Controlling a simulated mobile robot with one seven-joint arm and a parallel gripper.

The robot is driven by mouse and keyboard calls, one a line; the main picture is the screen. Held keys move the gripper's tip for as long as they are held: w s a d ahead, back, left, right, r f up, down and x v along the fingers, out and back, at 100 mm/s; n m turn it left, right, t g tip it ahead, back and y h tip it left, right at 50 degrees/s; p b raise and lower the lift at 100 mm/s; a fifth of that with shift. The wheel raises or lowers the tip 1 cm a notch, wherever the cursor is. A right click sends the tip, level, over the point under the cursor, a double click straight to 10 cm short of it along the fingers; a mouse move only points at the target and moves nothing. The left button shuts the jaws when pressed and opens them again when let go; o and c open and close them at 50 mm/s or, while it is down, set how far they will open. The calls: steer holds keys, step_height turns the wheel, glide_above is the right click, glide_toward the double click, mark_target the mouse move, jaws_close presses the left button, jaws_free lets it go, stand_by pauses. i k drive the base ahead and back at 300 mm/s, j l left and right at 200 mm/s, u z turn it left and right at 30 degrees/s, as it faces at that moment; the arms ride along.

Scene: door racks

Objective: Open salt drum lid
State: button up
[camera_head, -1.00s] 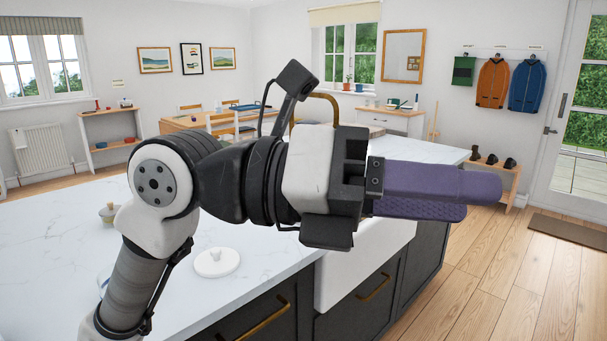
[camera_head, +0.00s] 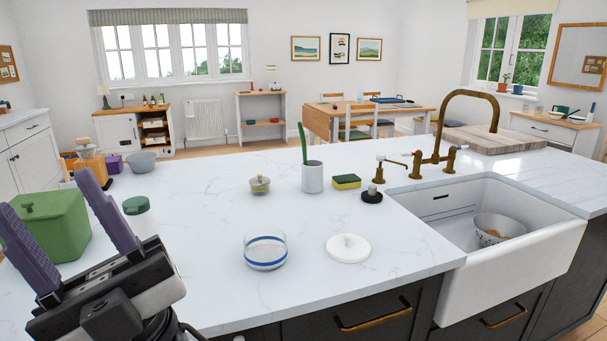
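My gripper (camera_head: 45,195) is at the lower left, with its two purple fingers spread apart, pointing up and to the left. Nothing is held between them. A white cylinder with a dark green top (camera_head: 137,213) stands upright on the counter just right of the fingers, apart from them; it looks like the salt drum, and its green lid appears to be on. My gripper hides its lower part. No label can be read.
A green lidded box (camera_head: 55,232) stands behind the fingers.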

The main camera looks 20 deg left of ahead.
mark_target(132, 205)
steer(key=u, duration=1.45)
steer(key=j+z, duration=0.1)
steer(key=z, duration=0.7)
steer(key=j+z, duration=0.15)
steer(key=z, duration=0.25)
steer(key=j+z, duration=0.1)
steer(key=z, duration=0.3)
steer(key=k+j+z, duration=0.15)
steer(key=j+z, duration=0.25)
steer(key=k+j+z, duration=0.25)
steer(key=z, duration=0.15)
steer(key=k+j+z, duration=0.3)
steer(key=k+j, duration=0.45)
steer(key=j, duration=0.25)
steer(key=k+j, duration=0.1)
steer(key=j, duration=0.25)
steer(key=k+j, duration=0.1)
steer(key=j, duration=0.2)
